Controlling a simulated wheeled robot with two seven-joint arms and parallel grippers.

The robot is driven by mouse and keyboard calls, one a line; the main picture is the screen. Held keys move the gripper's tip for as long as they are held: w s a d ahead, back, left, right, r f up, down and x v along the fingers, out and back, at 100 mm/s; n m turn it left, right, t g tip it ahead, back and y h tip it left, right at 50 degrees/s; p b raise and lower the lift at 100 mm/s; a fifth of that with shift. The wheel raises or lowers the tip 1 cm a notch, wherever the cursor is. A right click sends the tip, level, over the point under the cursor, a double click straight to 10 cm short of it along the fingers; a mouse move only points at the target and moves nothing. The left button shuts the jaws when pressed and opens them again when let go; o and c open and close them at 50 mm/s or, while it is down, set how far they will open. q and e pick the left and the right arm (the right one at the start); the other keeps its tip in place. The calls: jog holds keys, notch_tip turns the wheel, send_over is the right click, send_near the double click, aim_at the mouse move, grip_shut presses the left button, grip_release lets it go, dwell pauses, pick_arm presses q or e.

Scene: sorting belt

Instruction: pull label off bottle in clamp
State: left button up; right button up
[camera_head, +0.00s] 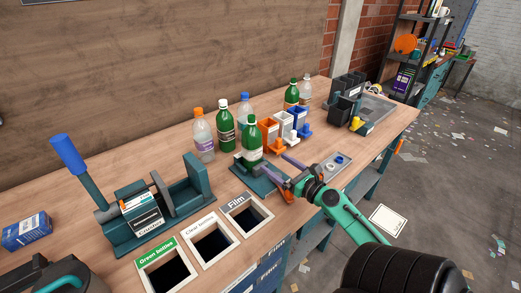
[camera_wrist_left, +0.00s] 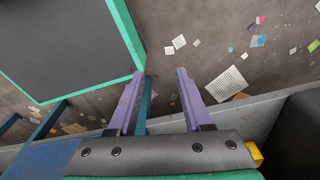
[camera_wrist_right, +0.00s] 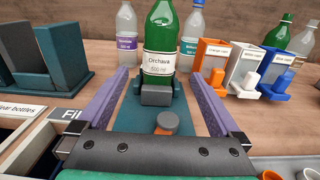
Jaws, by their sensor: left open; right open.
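A green bottle (camera_head: 252,145) with a white label reading Orchava stands upright in a dark teal clamp (camera_head: 248,174). In the right wrist view the bottle (camera_wrist_right: 158,30), its label (camera_wrist_right: 158,63) and the clamp's grey jaw (camera_wrist_right: 157,96) are straight ahead. My right gripper (camera_head: 264,163) is open, its purple fingers pointing at the bottle from the front, one to each side in the right wrist view. My left gripper (camera_wrist_left: 160,73) is open and empty, over the floor away from the bench top.
Bins marked Green bottles (camera_head: 165,270), Clear bottles (camera_head: 213,243) and Film (camera_head: 247,213) are cut into the bench front. A lever device (camera_head: 130,220) stands left. Several bottles stand behind the clamp, and orange, white and blue cap boxes (camera_head: 286,125) to its right.

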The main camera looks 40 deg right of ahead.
aim_at(250, 143)
jog(key=w+p, duration=0.1)
jog(key=w, duration=0.1)
jog(key=w+r+p, duration=0.1)
jog(key=w, duration=0.2)
jog(key=shift+w+d+r+p, duration=0.15)
jog(key=shift+w+r+p, duration=0.05)
jog(key=shift+w+p, duration=0.15)
jog(key=w, duration=0.7)
jog(key=shift+w+f, duration=0.2)
jog(key=shift+f, duration=0.2)
jog(key=shift+w, duration=0.45)
pick_arm(q)
jog(key=s+r, duration=0.1)
jog(key=r, duration=0.1)
jog(key=shift+s+a+r, duration=0.1)
jog(key=shift+s+r, duration=0.25)
pick_arm(e)
jog(key=c, duration=0.8)
